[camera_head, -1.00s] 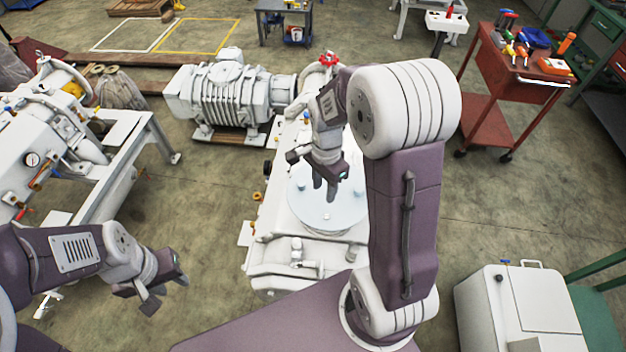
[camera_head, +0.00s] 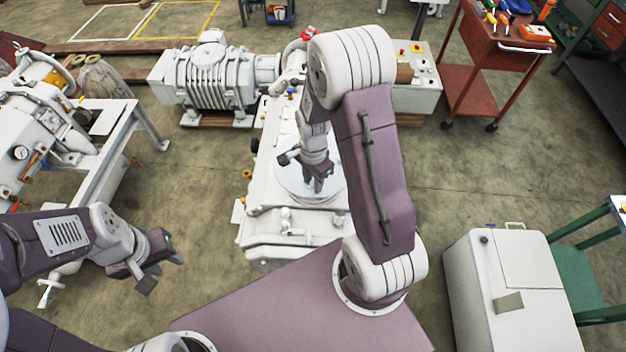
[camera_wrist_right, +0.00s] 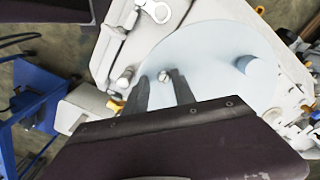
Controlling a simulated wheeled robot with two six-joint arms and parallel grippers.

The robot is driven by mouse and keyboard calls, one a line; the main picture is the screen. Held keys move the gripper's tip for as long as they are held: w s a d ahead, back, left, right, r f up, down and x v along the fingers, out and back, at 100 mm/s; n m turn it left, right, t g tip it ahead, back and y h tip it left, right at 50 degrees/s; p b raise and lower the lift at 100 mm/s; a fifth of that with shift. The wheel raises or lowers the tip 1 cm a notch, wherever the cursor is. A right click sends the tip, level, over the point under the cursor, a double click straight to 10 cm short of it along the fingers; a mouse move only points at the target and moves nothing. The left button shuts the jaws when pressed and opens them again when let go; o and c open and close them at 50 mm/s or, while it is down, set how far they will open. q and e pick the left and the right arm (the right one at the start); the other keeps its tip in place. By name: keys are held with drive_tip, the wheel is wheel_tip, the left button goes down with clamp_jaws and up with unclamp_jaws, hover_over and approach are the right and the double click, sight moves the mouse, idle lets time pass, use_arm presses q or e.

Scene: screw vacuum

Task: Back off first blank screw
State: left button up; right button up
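The pale blue round blank plate (camera_head: 292,186) lies on top of the white vacuum machine (camera_head: 268,222). In the right wrist view the plate (camera_wrist_right: 215,50) carries a small screw (camera_wrist_right: 164,77). A pale blue knob-like part (camera_wrist_right: 258,72) stands towards its right side. My right gripper (camera_head: 317,188) is over the plate and points down. In the right wrist view its two dark fingers (camera_wrist_right: 160,77) are apart, with the screw showing between their tips. I cannot tell whether they touch it. My left gripper (camera_head: 166,270) is empty and open over the floor at the left.
A grey pump (camera_head: 212,85) stands behind the machine. A white frame with piping (camera_head: 120,150) is at the left. A red tool cart (camera_head: 490,50) is at the back right and a white cabinet (camera_head: 510,290) at the front right. Floor between them is clear.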

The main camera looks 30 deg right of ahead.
drive_tip(key=shift+w, duration=0.2)
clamp_jaws()
drive_tip(key=shift+w+f, duration=0.15)
drive_tip(key=shift+w, duration=0.05)
drive_tip(key=shift+s, duration=0.1)
use_arm(q)
drive_tip(key=shift+w+f, duration=0.1)
drive_tip(key=shift+w, duration=0.2)
